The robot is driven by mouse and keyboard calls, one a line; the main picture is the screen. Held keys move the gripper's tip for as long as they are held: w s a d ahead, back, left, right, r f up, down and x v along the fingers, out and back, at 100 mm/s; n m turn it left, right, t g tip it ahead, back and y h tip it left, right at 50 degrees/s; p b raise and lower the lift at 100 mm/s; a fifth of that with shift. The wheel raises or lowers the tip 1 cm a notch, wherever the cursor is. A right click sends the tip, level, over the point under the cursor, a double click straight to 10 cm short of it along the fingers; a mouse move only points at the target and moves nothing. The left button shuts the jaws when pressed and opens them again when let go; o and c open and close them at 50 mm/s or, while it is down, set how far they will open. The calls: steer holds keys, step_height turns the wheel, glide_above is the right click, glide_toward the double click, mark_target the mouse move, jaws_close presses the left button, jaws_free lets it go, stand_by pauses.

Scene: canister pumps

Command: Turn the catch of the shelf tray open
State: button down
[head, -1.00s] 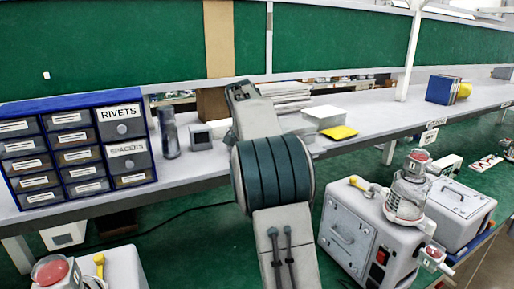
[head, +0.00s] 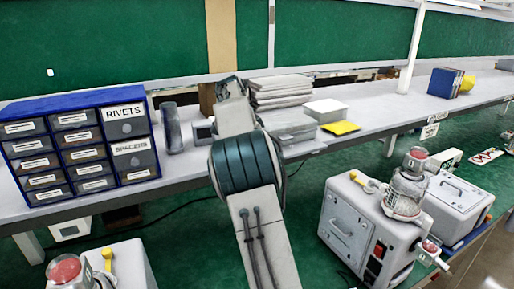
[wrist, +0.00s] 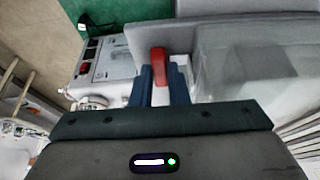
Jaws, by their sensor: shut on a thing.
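A red catch (wrist: 159,57) shows in the middle of the wrist view, in front of a grey panel that looks like part of the shelf tray (wrist: 270,35). My gripper (wrist: 161,78) has its two dark blue fingers on either side of the red catch and is shut on it. The fingers hide the catch's lower end. I cannot tell how far the catch is turned. In the head view my own arm stands in the way, and neither the catch nor my fingertips can be made out.
A drawer cabinet (head: 82,148) stands on the left of the long bench shelf (head: 375,115). Stacked white sheets (head: 283,92) and a yellow pad (head: 341,128) lie near my arm. A grey canister pump (head: 352,228) stands at the lower right. The shelf's right part is mostly clear.

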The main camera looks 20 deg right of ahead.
steer(key=shift+r, duration=0.1)
stand_by(0.3)
steer(key=c, duration=1.4)
jaws_free()
